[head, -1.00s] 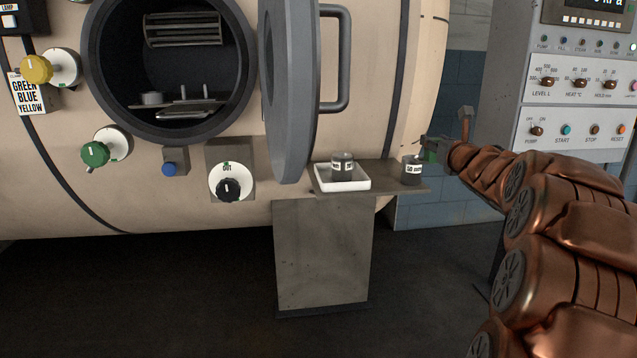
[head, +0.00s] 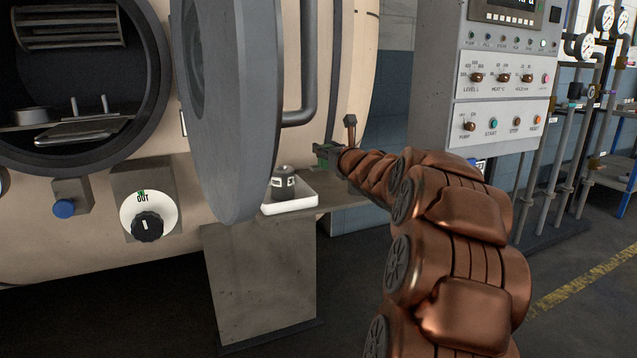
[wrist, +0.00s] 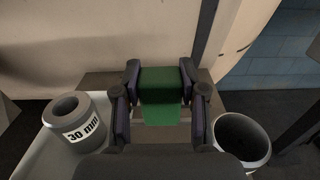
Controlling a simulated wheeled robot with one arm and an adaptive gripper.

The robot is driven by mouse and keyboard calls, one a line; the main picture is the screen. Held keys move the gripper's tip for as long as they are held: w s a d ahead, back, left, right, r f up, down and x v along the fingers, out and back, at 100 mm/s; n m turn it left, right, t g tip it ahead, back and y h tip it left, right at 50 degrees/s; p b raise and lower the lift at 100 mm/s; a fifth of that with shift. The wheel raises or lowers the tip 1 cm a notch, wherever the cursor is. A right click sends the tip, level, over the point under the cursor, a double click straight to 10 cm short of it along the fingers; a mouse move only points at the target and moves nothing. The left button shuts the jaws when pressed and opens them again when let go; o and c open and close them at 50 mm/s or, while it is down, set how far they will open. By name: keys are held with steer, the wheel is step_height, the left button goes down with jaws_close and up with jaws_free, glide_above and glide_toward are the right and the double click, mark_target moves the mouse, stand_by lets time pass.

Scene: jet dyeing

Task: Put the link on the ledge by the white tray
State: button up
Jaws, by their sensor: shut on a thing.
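My gripper (wrist: 160,108) is shut on a green block (wrist: 161,85), which I take to be the link. The green block also shows small in the head view (head: 325,155), at the end of my arm. The gripper holds it over the grey ledge (head: 343,193), between the white tray (head: 291,206) and a dark open-topped cylinder. In the wrist view, the ledge (wrist: 100,79) lies behind and below the block. The white tray (wrist: 36,157) is at the left there. I cannot tell the exact gap between block and ledge.
A grey ring marked "30 mm" (wrist: 80,122) stands in the tray. The dark cylinder (wrist: 242,140) stands close on the gripper's right; my arm hides it in the head view. The open machine door (head: 232,105) hangs left of the tray. A control panel (head: 500,80) stands behind, right.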

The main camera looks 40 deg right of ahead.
steer(key=f, duration=0.3)
steer(key=shift+s+d+b, duration=0.15)
steer(key=shift+d+b, duration=0.1)
steer(key=shift+b, duration=0.15)
steer(key=shift+f+b, duration=0.6)
steer(key=shift+f, duration=1.15)
steer(key=shift+f+b, duration=0.2)
steer(key=shift+b, duration=0.15)
steer(key=o, duration=0.9)
steer(key=shift+r, duration=0.1)
steer(key=shift+o, duration=0.2)
